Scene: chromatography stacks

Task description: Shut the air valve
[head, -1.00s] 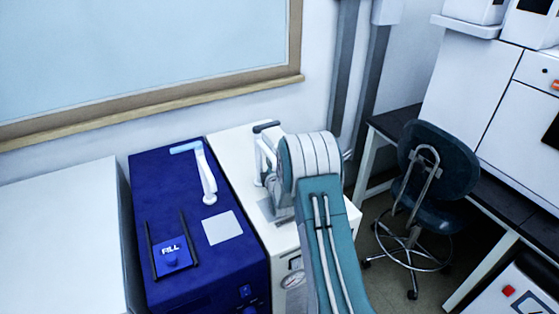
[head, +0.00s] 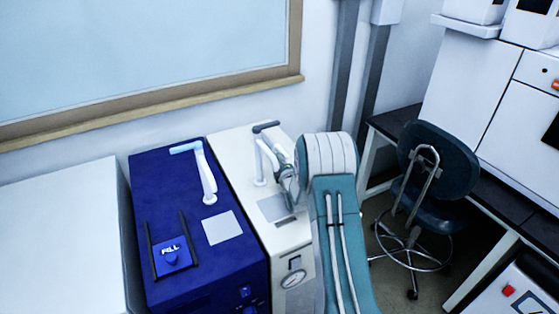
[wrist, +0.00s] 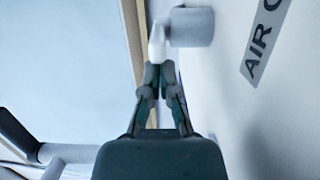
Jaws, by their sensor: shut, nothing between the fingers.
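A grey cylinder (wrist: 192,27) with a white stub (wrist: 157,42) stands out from a white surface in the wrist view, beside a label (wrist: 264,35) reading "AIR C", cut off by the frame edge. It looks like the air valve. My gripper (wrist: 160,65) is shut and empty, its tips at the white stub; I cannot tell whether they touch. In the head view my gripper (head: 284,180) is small and partly hidden by my arm, over the white cabinet (head: 232,165). A pale post with a dark handle (head: 266,127) rises from that cabinet.
Left of the white cabinet stands a blue cabinet (head: 165,205) with a pale blue lever (head: 186,147) and a "FILL" block (head: 172,255). A gauge (head: 293,279) is on the white cabinet's front. A framed window (head: 130,60) is behind. A chair (head: 438,160) stands right.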

